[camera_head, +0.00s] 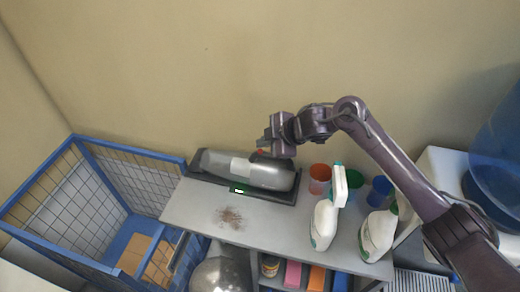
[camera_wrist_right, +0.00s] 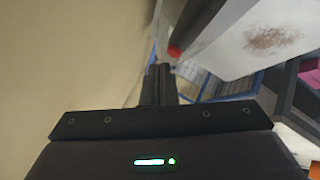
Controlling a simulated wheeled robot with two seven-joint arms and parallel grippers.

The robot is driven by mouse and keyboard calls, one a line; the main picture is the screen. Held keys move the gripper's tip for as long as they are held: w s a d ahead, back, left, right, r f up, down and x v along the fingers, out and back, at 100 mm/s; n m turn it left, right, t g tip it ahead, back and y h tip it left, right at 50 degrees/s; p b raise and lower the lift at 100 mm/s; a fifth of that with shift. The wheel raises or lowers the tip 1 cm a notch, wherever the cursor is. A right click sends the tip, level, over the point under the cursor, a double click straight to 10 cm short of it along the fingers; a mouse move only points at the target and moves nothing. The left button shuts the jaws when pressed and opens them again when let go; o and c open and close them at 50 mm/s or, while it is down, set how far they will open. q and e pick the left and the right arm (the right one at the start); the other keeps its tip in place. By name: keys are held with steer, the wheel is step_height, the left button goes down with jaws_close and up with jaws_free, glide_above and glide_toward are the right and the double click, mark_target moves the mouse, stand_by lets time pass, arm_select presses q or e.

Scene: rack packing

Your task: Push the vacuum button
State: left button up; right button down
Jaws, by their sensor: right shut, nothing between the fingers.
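The grey vacuum (camera_head: 240,170) lies on a black base at the back of the grey table, against the wall. Its small red button (camera_head: 260,151) shows just under my right gripper (camera_head: 263,143). In the right wrist view the red button (camera_wrist_right: 174,52) is close beyond my fingertips (camera_wrist_right: 159,68) and a little to their right. I cannot tell whether they touch. My right gripper is shut and empty, coming in over the vacuum's right half. My left gripper is not in view.
A brown dirt patch (camera_head: 230,216) marks the table (camera_head: 190,212). White spray bottles (camera_head: 324,222) and coloured cups, one orange (camera_head: 319,177), stand to the right. A blue wire-sided cage (camera_head: 58,172) stands at the left. The space above the vacuum's left half is clear.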

steer(key=shift+f, duration=0.15)
stand_by(0.4)
steer(key=shift+f, duration=0.3)
steer(key=shift+f+b, duration=0.15)
steer(key=shift+b, duration=0.15)
stand_by(0.4)
steer(key=shift+r+p, duration=0.6)
steer(key=shift+p, duration=0.05)
steer(key=shift+r, duration=0.1)
step_height(320, 180, up, 6)
steer(key=p, duration=0.5)
